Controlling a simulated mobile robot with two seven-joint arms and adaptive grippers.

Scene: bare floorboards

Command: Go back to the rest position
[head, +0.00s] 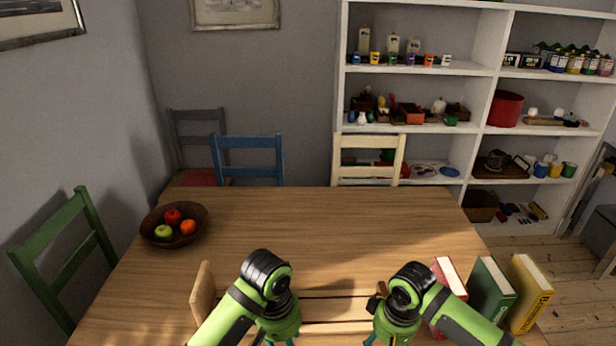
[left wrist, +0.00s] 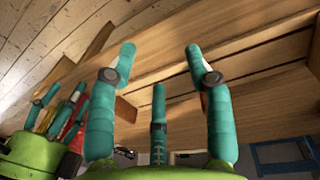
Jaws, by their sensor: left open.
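My left gripper (head: 280,342) hangs at the bottom edge of the head view, over the near part of the wooden table (head: 330,222), with its fingers mostly cut off. In the left wrist view its teal fingers (left wrist: 162,50) are spread apart with nothing between them. My right gripper (head: 383,342) is at the bottom edge too, to the right of the left one, its fingers barely showing. It also shows in the left wrist view (left wrist: 62,95), at the left, with its teal fingers apart. Red and yellow surfaces show behind those fingers.
Red (head: 449,280), green (head: 491,290) and yellow (head: 530,292) books stand right of my right arm. A wooden panel (head: 203,292) stands left of my left arm. A fruit bowl (head: 150,236) sits at the table's left. Chairs surround the table; its middle is clear.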

